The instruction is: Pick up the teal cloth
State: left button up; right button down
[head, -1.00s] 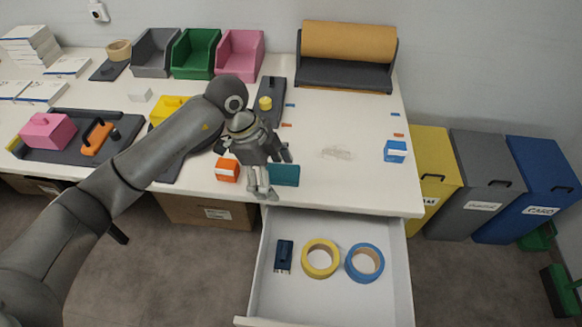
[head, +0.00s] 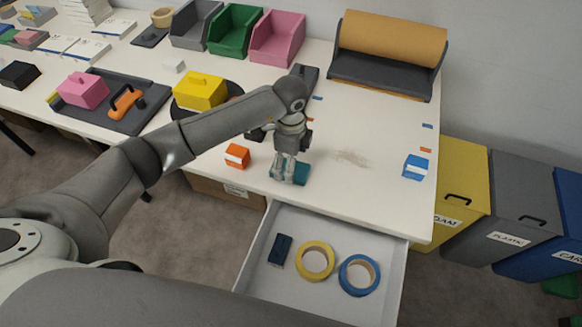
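The teal cloth (head: 302,174) is a small folded block on the white table, near its front edge and above the open drawer. My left gripper (head: 284,178) points down at the cloth, with its fingers over the cloth's left and middle part and hiding much of it. The fingertips are at the cloth, but whether they are closed on it is too small to tell. The cloth looks to be resting on the table. My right gripper is not in view.
An orange box (head: 237,155) stands just left of the cloth, and a blue box (head: 415,167) stands to the right. The open drawer (head: 262,290) below holds yellow tape (head: 303,262), blue tape (head: 345,277) and a dark blue item (head: 280,250). The table between cloth and blue box is clear.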

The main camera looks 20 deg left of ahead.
pick_arm(q)
notch_tip(320, 180, down, 2)
jog(key=shift+s+f, duration=0.1)
jog(key=shift+f, duration=0.2)
jog(key=c, duration=0.4)
jog(key=shift+c, duration=1)
jog(key=c, duration=0.4)
jog(key=shift+c, duration=0.2)
jog(key=shift+r, duration=0.5)
notch_tip(320, 180, up, 2)
jog(key=shift+r, duration=0.15)
jog(key=s+d+r+b, duration=0.1)
jog(key=s+r+b, duration=0.1)
jog(key=s+r, duration=0.7)
jog(key=s, duration=0.4)
jog(key=shift+s+d+r, duration=0.2)
jog(key=shift+s+r, duration=0.15)
jog(key=shift+s, duration=0.05)
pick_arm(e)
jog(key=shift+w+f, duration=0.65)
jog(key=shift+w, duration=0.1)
